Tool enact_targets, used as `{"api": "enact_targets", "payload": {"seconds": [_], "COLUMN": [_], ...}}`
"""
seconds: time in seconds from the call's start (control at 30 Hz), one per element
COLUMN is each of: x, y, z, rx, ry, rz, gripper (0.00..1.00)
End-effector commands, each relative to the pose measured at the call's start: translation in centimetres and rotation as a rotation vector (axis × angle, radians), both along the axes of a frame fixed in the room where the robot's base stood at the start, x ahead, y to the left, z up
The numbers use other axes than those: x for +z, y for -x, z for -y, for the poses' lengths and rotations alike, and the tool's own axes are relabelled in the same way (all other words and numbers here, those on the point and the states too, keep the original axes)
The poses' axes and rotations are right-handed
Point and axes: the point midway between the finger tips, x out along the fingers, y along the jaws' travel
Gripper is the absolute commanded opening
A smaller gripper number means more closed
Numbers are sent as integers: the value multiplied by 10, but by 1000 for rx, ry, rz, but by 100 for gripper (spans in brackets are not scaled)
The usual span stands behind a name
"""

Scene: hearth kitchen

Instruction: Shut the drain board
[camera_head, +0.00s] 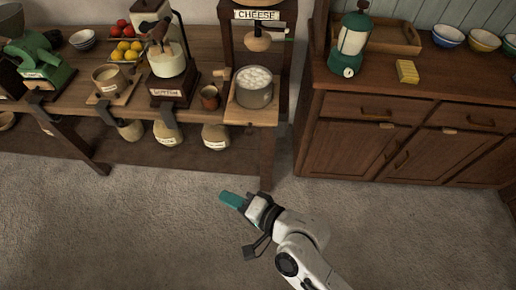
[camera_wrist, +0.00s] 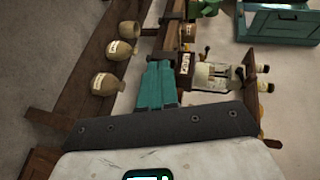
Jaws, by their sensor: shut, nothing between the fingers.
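A light wooden board (camera_head: 238,116) juts out at the right end of the worktable, under a metal pot of white curds (camera_head: 254,88), and looks like the drain board. It sits below the press labelled CHEESE (camera_head: 257,40), and its front edge extends past the frame of the press. My gripper (camera_head: 230,199) has teal fingers that are shut and empty. It is above the floor in front of the table, apart from the board and nearer to me. In the wrist view the shut fingers (camera_wrist: 157,88) point towards the table. I cannot make out the board there.
The worktable (camera_head: 205,48) also holds a butter churn (camera_head: 167,60), a copper mug (camera_head: 209,97) and a green grinder (camera_head: 42,67). Several jars (camera_head: 215,136) stand on its lower shelf. A wooden cabinet (camera_head: 360,150) stands to the right. The floor (camera_head: 150,230) in front is clear.

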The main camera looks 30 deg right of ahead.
Motion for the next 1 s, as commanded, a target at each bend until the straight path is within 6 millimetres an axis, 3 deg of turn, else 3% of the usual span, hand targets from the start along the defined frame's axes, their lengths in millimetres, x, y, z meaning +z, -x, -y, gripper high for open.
{"api": "enact_targets", "payload": {"seconds": [0.13, 0.3, 0.6, 0.83, 1.0], "x": [19, 33, 13, -6, -5], "y": [-15, -20, 0, 19, 14], "z": [-13, -7, 31, 50, 56], "rx": [-139, -306, -604, -729, -743], "ry": [-370, -808, -1496, -1732, -1760], "rz": [69, 127, 230, 300, 314], "gripper": [0, 0, 0, 0, 0]}}
